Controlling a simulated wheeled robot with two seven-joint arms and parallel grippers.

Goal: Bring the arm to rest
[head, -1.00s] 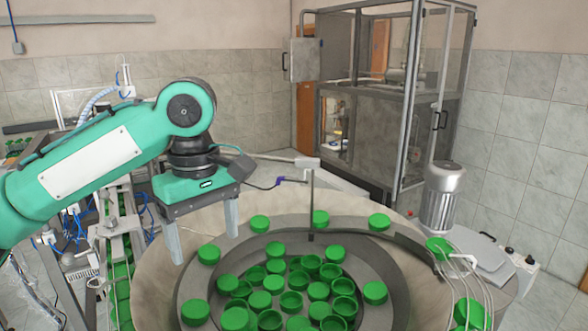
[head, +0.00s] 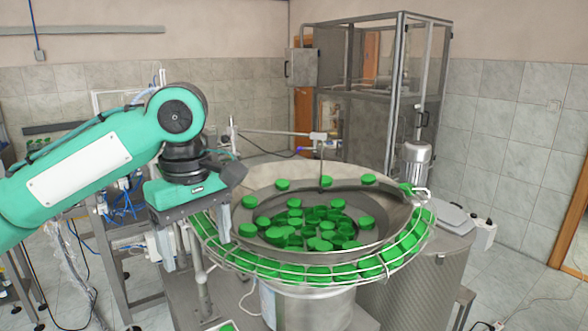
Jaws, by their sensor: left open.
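My left gripper (head: 196,246) hangs from the green left arm, pointing down, at the left side of the cap feeder bowl (head: 390,222). My right gripper is out of view.
A glass-and-steel cabinet (head: 372,90) stands behind the bowl. A grey motor (head: 415,165) stands at the bowl's right. Metal conveyor frames and blue hoses fill the left.

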